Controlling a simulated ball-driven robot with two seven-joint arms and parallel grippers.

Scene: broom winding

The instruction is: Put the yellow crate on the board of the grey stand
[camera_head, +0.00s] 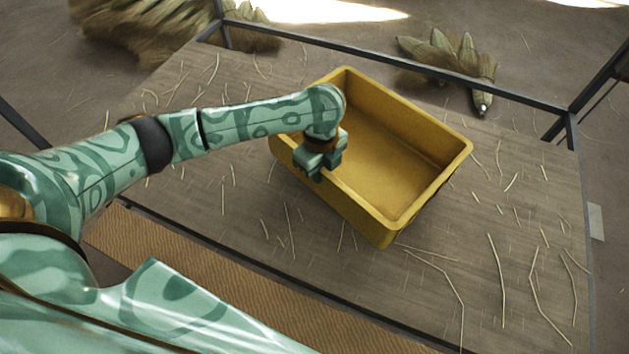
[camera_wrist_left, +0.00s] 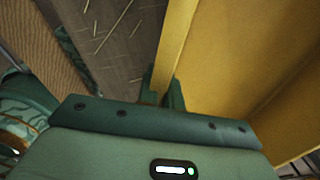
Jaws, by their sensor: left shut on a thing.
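The yellow crate (camera_head: 400,130) is open-topped, empty and upright, turned at an angle in the head view. It is over the wide grey-brown board (camera_head: 480,255), which has a dark grey metal frame; I cannot tell whether the crate touches the board. My left gripper (camera_head: 318,165) is shut on the crate's near-left wall at the rim. In the left wrist view the fingers (camera_wrist_left: 163,95) straddle the yellow wall (camera_wrist_left: 176,45). The palm hides part of the crate there. My right gripper is not in view.
Thin straw pieces (camera_head: 497,280) lie scattered over the board. A dark rail (camera_head: 400,66) runs along the far side. Bundles of plant stalks (camera_head: 455,62) lie on the floor beyond it. A brown ribbed mat (camera_head: 200,275) lies along the near side. The board is clear of large objects right of the crate.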

